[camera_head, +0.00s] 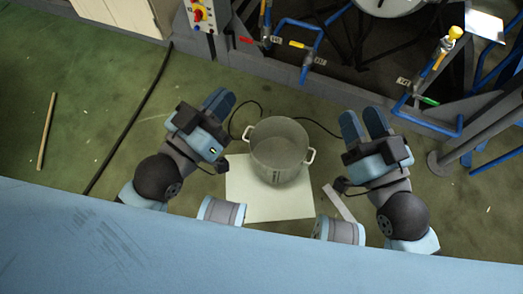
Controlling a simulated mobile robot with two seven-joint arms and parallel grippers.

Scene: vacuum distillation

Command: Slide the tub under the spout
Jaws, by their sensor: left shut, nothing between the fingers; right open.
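The tub (279,150) is a grey-white pot with two side handles. It stands upright on a pale square sheet (266,205) on the green floor, between my two grippers. My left gripper (219,101) is shut and empty, to the left of the tub and apart from it. My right gripper (363,122) is open and empty, to the right of the tub and apart from it. Pipes with valves run along the frame behind the tub. A tap with a yellow knob (454,33) is at the upper right. I cannot tell which outlet is the spout.
A metal frame with blue pipes (297,24) borders the floor behind the tub. Black cables lie on the floor at the left and behind the tub. A wooden stick (46,131) lies far left. A control box (201,14) stands at the top. Open floor lies at the left.

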